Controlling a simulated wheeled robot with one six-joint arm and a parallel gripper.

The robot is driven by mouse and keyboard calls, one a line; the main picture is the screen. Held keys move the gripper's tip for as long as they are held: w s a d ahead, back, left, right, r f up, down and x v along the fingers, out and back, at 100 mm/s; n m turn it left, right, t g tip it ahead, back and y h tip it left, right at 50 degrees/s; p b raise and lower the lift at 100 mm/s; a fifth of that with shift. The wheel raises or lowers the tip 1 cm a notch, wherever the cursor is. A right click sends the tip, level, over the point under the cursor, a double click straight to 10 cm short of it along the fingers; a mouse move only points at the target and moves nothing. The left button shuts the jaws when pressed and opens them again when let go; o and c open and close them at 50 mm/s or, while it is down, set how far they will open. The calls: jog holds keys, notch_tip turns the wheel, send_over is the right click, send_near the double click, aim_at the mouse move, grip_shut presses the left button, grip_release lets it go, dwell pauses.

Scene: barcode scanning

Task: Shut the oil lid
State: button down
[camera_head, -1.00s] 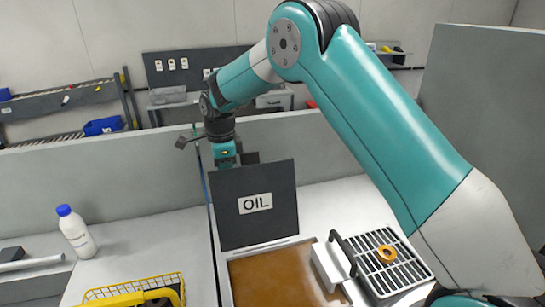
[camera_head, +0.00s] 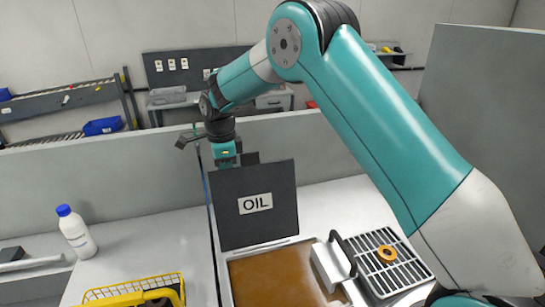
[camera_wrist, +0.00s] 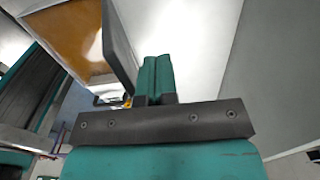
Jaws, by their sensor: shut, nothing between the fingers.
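The oil lid (camera_head: 253,222) is a dark panel with a white OIL label. It stands upright at the back edge of the open oil tank (camera_head: 280,275), which holds brown liquid. My gripper (camera_wrist: 155,78) is shut and empty. In the head view it is behind the lid's top edge, with its fingers hidden by the lid. In the wrist view the lid (camera_wrist: 120,45) is seen almost edge-on beside the fingertips, with the brown tank (camera_wrist: 70,35) beyond it. I cannot tell whether the fingers touch the lid.
A white block with a dark handle (camera_head: 330,265) and a metal grate (camera_head: 395,275) with an orange ring (camera_head: 386,254) sit right of the tank. A yellow basket (camera_head: 135,292) and a white bottle (camera_head: 76,232) are at left. A grey partition (camera_head: 100,175) runs behind.

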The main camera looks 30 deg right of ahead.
jog(key=shift+s+f, duration=0.2)
jog(key=shift+f, duration=0.25)
jog(key=s, duration=0.1)
jog(key=s+r, duration=0.1)
jog(key=s, duration=0.1)
jog(key=s+a, duration=0.1)
jog(key=s, duration=0.1)
jog(key=shift+s+r, duration=0.15)
jog(key=shift+r, duration=0.2)
jog(key=shift+s+a+r, duration=0.2)
jog(key=shift+s+r, duration=0.2)
jog(key=shift+s, duration=0.3)
jog(key=s+a+b, duration=0.1)
jog(key=s, duration=0.5)
jog(key=shift+a, duration=0.1)
